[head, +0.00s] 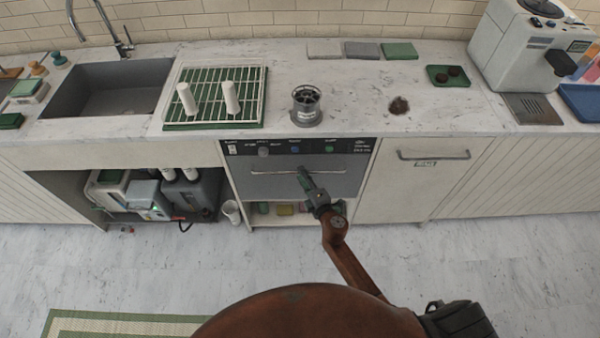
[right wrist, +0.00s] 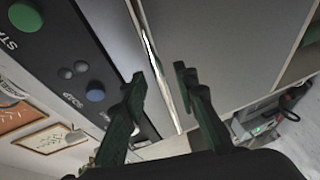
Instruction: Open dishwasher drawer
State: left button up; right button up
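The dishwasher drawer (head: 262,184) is a grey front panel under the counter, below a dark control strip (head: 345,147). It looks closed, flush with the cabinets. A thin horizontal bar handle (head: 275,173) runs across its upper part. My right gripper (head: 303,170) reaches up to the handle near its middle. In the right wrist view the shiny handle (right wrist: 160,70) runs between the two dark green fingers (right wrist: 168,68). A gap shows between the fingertips, one on each side of the bar; contact is not clear. My left gripper is not in view.
An open shelf with small coloured items (head: 284,209) lies below the drawer. A cabinet door (head: 410,185) is to the right; an open bay with machines (head: 150,195) and a small bin (head: 232,212) are to the left. The marble floor in front (head: 480,275) is clear.

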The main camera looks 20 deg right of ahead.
jog(key=shift+x, duration=1.2)
jog(key=shift+c, duration=0.5)
grip_shut()
jog(key=shift+f, duration=0.1)
